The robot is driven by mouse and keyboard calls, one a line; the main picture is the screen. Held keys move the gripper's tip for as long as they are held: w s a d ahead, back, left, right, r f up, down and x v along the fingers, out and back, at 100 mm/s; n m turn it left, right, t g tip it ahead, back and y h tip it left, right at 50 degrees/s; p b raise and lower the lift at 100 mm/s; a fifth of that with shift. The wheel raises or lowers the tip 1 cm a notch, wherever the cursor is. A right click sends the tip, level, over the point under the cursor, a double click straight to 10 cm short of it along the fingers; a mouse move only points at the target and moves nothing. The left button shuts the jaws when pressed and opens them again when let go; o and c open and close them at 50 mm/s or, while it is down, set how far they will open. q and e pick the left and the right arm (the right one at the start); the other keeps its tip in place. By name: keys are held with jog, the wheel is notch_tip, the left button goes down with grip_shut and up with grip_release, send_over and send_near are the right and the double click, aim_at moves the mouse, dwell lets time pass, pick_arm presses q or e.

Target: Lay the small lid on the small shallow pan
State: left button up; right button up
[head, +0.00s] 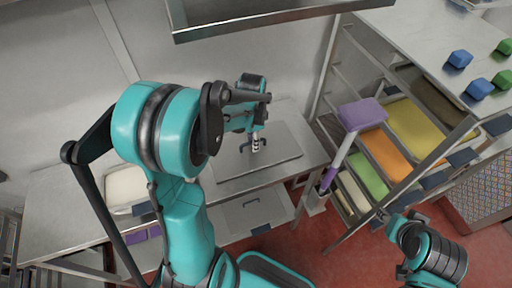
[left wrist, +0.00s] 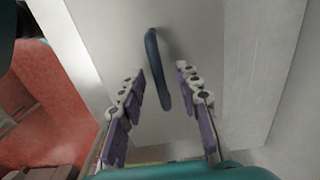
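A flat grey rectangular lid (head: 283,160) with a dark handle lies on the steel counter. In the left wrist view, its blue-grey bar handle (left wrist: 157,70) runs between the fingers of my left gripper (left wrist: 160,85). These fingers are apart, on either side of the handle, with gaps showing. In the head view, my left gripper (head: 256,145) points down over the lid. Another flat grey piece with dark handles (head: 255,214) lies on the level below. I cannot tell which piece is the small shallow pan. My right gripper (head: 384,214) is low at the right, its fingers too small to read.
Blue and green blocks (head: 480,88) sit on the right-hand top. A white-filled container (head: 126,188) stands left on the counter. A steel shelf (head: 250,22) overhangs the back.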

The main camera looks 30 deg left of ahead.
pick_arm(q)
grip_shut()
jog(key=shift+r+p, duration=1.95)
jog(key=shift+r, duration=0.6)
